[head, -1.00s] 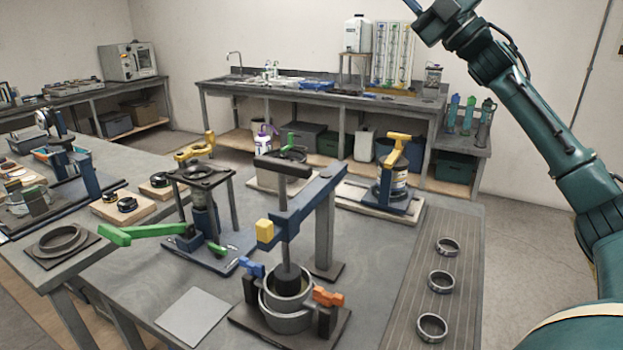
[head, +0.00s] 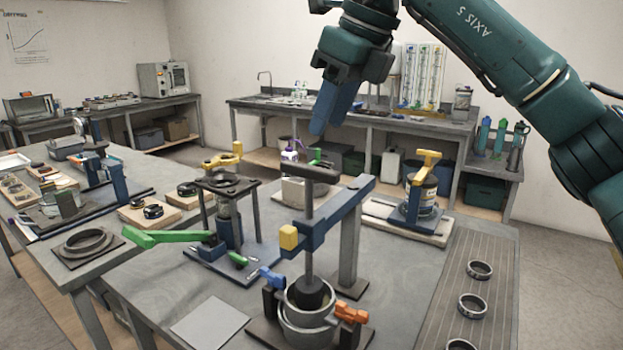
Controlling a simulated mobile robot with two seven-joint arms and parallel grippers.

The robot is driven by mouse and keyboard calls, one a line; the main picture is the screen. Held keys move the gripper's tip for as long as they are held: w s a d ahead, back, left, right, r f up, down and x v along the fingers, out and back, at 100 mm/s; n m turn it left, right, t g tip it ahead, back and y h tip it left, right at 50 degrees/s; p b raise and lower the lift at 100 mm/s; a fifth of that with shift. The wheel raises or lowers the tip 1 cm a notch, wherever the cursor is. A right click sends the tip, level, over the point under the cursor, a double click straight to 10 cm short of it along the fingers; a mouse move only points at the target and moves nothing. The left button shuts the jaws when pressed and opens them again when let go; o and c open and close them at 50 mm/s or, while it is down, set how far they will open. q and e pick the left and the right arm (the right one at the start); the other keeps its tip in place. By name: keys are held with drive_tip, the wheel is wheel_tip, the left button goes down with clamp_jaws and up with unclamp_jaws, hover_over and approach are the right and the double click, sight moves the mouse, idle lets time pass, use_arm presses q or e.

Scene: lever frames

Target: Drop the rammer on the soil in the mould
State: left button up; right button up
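The rammer (head: 309,225) is a dark upright rod with a crossbar handle on top and a wide black foot. It passes through a blue arm (head: 335,211) on a grey post. A yellow block (head: 288,238) sits on the arm's left end beside the rod. The foot is at the mouth of the steel mould (head: 305,325); I cannot tell whether it touches the soil, which is mostly hidden. A blue clamp (head: 272,278) and an orange clamp (head: 350,314) flank the mould. My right gripper (head: 328,127) hangs above and behind the rammer, touching nothing; its finger gap is unclear. My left gripper is out of view.
A green lever (head: 165,238) on a blue stand reaches left of the rammer. A yellow-handled device (head: 421,185) stands behind right. Metal rings (head: 472,306) lie on a ribbed mat at right. A flat grey plate (head: 210,323) lies at front left.

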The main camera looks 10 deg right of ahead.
sight(310, 167)
drive_tip(key=x, duration=1.1)
drive_tip(key=shift+w+a+f+p, duration=0.1)
drive_tip(key=shift+a+f+p, duration=0.1)
drive_tip(key=shift+f+p, duration=0.15)
drive_tip(key=shift+r, duration=0.1)
clamp_jaws()
